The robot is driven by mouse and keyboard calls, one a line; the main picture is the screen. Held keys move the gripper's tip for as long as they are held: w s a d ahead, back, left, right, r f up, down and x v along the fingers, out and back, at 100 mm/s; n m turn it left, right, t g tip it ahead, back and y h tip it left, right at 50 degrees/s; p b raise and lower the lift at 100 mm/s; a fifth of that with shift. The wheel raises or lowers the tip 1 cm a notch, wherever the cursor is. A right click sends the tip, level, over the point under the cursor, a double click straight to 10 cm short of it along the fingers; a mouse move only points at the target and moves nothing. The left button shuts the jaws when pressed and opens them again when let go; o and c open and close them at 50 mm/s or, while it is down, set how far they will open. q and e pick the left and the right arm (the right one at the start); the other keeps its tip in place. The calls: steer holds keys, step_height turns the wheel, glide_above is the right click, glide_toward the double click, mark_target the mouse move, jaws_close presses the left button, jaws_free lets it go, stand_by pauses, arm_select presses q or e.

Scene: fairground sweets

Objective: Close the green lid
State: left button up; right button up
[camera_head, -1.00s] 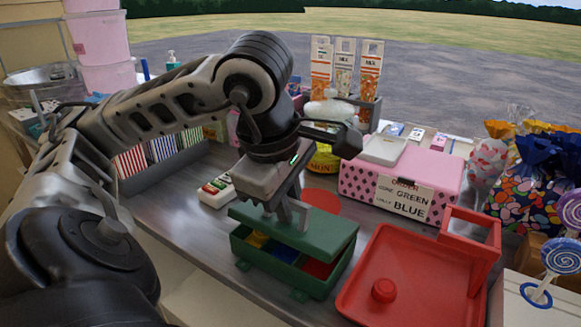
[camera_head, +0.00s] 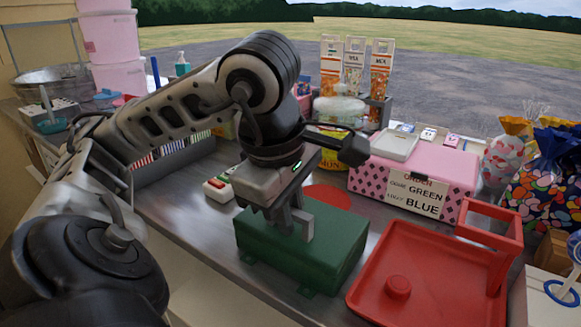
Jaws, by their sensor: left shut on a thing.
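The green lid (camera_head: 335,228) lies flat over the green box (camera_head: 300,268) on the counter, and no gap shows between them. The inside of the box is covered. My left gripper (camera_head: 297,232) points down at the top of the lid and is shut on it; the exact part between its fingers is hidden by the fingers. My right gripper is not in view.
A red tray (camera_head: 415,302) with a raised handle stands close to the box's right. A pink order box (camera_head: 366,185) is behind it. A small block with coloured buttons (camera_head: 217,191) and a red disc (camera_head: 328,196) lie behind the green box.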

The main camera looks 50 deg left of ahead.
arm_select(q)
steer(key=o, duration=0.4)
steer(key=shift+s+d+f+g, duration=0.2)
steer(key=shift+s+f+g, duration=0.15)
steer(key=shift+f, duration=0.3)
steer(key=shift+o, duration=1.4)
steer(key=r+p, duration=0.4)
steer(key=shift+w+a, duration=0.1)
steer(key=shift+w, duration=0.1)
step_height(320, 180, up, 10)
steer(key=p, duration=0.8)
steer(key=shift+f, duration=0.25)
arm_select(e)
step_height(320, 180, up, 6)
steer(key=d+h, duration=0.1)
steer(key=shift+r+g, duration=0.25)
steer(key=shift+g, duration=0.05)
arm_select(q)
steer(key=shift+a, duration=0.1)
